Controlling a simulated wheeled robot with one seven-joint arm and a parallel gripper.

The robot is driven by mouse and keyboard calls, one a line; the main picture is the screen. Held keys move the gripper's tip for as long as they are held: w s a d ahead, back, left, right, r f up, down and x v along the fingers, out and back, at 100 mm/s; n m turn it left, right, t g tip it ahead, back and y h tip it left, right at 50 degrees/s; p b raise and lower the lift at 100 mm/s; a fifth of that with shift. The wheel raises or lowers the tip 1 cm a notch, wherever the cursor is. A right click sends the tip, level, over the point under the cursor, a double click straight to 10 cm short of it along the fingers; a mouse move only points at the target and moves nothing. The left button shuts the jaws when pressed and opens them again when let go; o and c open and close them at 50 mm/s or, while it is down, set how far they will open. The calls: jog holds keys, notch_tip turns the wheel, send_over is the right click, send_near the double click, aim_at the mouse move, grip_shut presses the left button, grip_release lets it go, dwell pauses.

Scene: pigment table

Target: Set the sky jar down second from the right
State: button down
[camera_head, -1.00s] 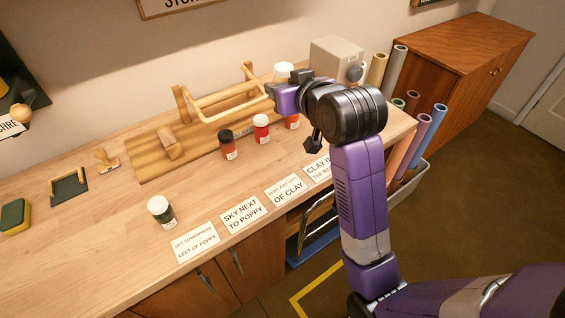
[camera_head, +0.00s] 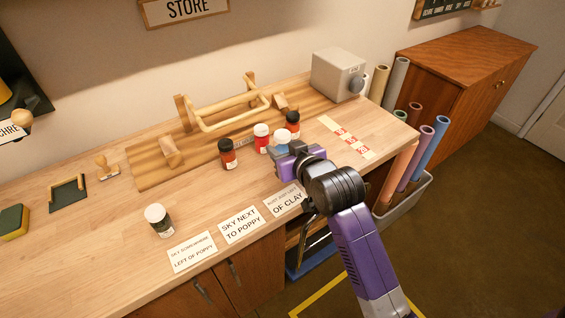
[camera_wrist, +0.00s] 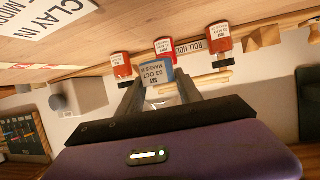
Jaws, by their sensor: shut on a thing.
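The blue sky jar (camera_wrist: 158,84) is between my gripper's fingers (camera_wrist: 160,98) in the wrist view, its label facing the camera. In the head view, my gripper (camera_head: 284,146) is shut on the sky jar (camera_head: 282,140), just in front of the row and partly covering it. I cannot tell if its base touches the table. The row runs from a rust-red jar with a black lid (camera_head: 228,155) through a red jar with a white lid (camera_head: 261,138) to an orange-red jar with a black lid (camera_head: 293,122) at the right.
A dark green jar with a white lid (camera_head: 159,221) stands apart at the front left. Printed cards (camera_head: 241,225) lie along the front edge. A wooden rack (camera_head: 225,109) stands behind the row, and a grey box (camera_head: 338,75) at the back right. A marked strip (camera_head: 346,138) lies right of the row.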

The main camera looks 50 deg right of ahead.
jog(key=shift+f, duration=2.6)
jog(key=shift+f, duration=0.1)
jog(key=c, duration=0.8)
grip_release()
